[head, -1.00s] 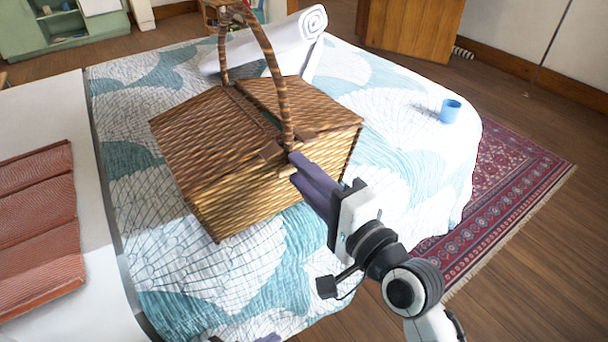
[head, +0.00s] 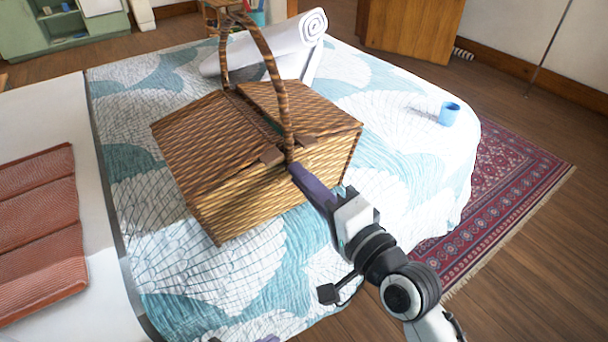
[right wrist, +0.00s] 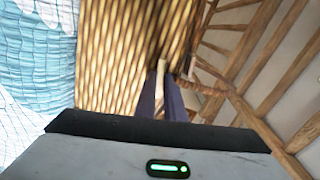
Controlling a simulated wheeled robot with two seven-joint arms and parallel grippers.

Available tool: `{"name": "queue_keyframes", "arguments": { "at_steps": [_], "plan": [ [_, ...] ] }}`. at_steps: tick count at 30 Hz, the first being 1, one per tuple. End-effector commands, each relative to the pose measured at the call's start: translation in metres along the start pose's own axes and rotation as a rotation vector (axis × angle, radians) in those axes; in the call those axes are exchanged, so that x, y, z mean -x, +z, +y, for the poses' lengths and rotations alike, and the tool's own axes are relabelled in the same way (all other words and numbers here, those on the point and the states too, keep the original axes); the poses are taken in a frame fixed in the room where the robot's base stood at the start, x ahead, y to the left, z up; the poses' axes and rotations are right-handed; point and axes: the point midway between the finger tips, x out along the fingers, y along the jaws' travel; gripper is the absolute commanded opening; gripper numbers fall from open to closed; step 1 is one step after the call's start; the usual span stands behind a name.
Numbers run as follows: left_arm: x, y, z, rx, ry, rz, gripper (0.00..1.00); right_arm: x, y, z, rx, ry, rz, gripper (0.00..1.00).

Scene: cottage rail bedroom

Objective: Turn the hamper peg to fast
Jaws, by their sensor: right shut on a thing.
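The wicker hamper (head: 265,188) stands on the bed with its lids down and its tall handle upright. My right gripper (head: 296,170) is at its front side, just below the handle's near foot. In the right wrist view, my right gripper (right wrist: 161,100) is shut on a pale wooden peg (right wrist: 161,76), which stands out between the purple fingers against the wicker. In the head view the fingers hide the peg. Small dark tips at the bottom edge of the head view may be my left gripper (head: 267,339); its jaws cannot be made out.
The bed (head: 400,130) has a teal and white quilt. A white rolled towel (head: 275,48) lies behind the hamper, and a blue cup (head: 449,113) stands at the right. A folded reddish cloth (head: 40,230) lies at the left.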

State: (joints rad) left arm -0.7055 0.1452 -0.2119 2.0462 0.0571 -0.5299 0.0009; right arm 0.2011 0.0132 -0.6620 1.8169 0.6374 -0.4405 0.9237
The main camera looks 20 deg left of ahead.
Motion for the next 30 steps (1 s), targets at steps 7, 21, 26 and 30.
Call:
{"name": "queue_keyframes", "arguments": {
  "at_steps": [7,21,26,30],
  "plan": [
    [0.009,-0.012,0.001,-0.003,-0.002,0.006,0.0,0.0,-0.001,-0.001,0.231,0.003,-0.001,0.0],
    [0.02,-0.023,0.003,-0.004,-0.007,-0.004,0.0,0.0,-0.001,-0.002,0.678,0.002,-0.002,0.0],
    [0.024,-0.03,0.004,-0.006,-0.009,0.0,0.0,0.0,-0.001,-0.002,0.83,0.002,-0.001,0.0],
    [0.028,-0.037,0.005,-0.006,-0.01,0.005,0.0,0.0,-0.001,-0.002,0.961,0.002,-0.002,0.0]
  ]
}}
